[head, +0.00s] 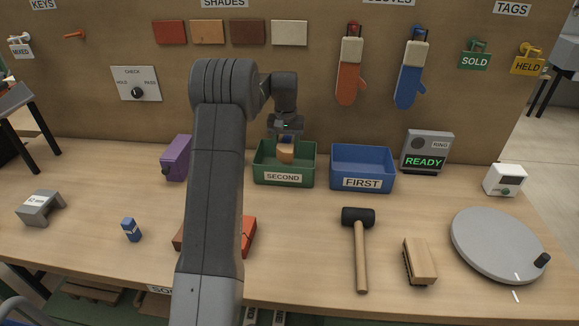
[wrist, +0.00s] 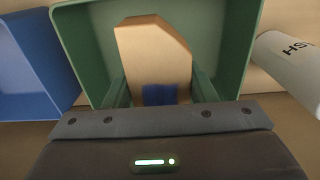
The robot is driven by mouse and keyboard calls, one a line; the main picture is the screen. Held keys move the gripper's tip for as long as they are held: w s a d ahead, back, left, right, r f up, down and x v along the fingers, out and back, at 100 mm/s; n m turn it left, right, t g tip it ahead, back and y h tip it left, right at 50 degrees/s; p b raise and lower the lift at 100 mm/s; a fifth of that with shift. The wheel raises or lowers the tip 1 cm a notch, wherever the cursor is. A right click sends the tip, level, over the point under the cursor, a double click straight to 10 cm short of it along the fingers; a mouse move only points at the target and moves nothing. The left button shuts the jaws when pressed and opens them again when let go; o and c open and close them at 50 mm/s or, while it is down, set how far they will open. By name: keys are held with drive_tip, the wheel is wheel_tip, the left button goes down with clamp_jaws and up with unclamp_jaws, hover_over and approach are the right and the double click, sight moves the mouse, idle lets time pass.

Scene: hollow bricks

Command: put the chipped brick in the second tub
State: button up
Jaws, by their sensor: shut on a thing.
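The chipped brick (wrist: 153,55) is tan with one corner cut off, and a blue patch shows at its near end. My gripper (wrist: 160,88) is shut on it, one finger along each side. In the head view the brick (head: 286,154) is at the mouth of the green tub (head: 268,176) labelled SECOND, with its lower part hidden by the front wall. I cannot tell whether it touches the tub floor. My gripper (head: 286,141) points down over this tub. The blue tub (head: 345,168) labelled FIRST stands just to the right.
A purple brick-like block (head: 175,158) stands left of the green tub. A red object (head: 249,236) is partly behind my arm. A white cylinder (wrist: 290,65) is beside the green tub in the wrist view. A mallet (head: 360,250), brush (head: 420,260) and turntable (head: 495,243) lie in front.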

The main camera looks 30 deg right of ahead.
sight(286, 142)
drive_tip(key=shift+f+p, duration=0.4)
drive_tip(key=shift+f, duration=3.05)
drive_tip(key=shift+f, duration=0.2)
drive_tip(key=o, duration=1.3)
wheel_tip(286, 142, up, 12)
drive_tip(key=shift+r+b, duration=0.2)
drive_tip(key=shift+b, duration=0.5)
